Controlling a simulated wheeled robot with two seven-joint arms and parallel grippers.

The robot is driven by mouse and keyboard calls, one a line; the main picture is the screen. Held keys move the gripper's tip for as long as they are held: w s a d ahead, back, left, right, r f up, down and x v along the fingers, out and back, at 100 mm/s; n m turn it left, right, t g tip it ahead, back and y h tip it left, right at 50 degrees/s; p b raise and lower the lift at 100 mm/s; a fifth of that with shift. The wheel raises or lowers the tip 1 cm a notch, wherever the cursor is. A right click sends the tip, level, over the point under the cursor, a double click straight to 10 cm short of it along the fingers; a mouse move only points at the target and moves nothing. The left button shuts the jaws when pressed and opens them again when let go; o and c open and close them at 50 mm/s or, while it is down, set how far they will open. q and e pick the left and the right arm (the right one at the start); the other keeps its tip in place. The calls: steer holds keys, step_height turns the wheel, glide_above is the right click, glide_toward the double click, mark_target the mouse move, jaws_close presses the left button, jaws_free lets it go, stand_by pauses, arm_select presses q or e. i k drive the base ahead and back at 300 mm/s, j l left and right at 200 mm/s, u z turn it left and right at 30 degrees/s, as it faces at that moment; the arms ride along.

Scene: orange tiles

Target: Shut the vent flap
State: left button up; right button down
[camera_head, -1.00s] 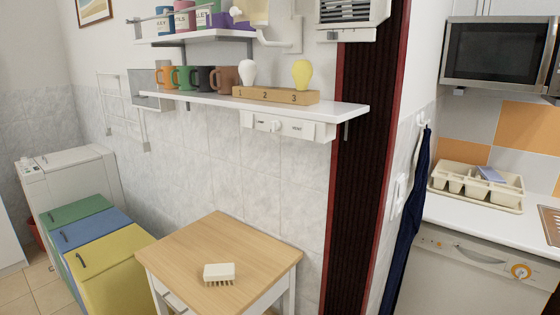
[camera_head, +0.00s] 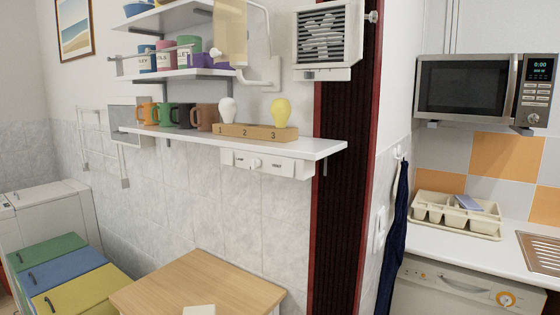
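The vent (camera_head: 327,35) is a white wall unit at the top centre right in the head view, mounted above the shelf beside the dark column. Its front shows slats with grey, broken shapes behind them, and a small knob (camera_head: 372,16) sticks out on its right side. A white ledge-like part (camera_head: 322,73) runs along its lower edge. I cannot tell for certain which part is the flap or how it is set. Neither of my grippers is in view.
A white shelf (camera_head: 325,147) below the vent carries mugs and a wooden block (camera_head: 255,132) with two bulbs. A white jointed wall arm (camera_head: 263,45) is left of the vent. A wooden table (camera_head: 190,285) stands below. A microwave (camera_head: 468,88) hangs right.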

mark_target(357, 16)
steer(key=l+u, duration=0.1)
steer(key=l, duration=0.4)
steer(key=k+l, duration=0.1)
steer(key=l, duration=0.45)
steer(key=l+u, duration=0.15)
steer(key=l, duration=0.35)
steer(key=k, duration=0.05)
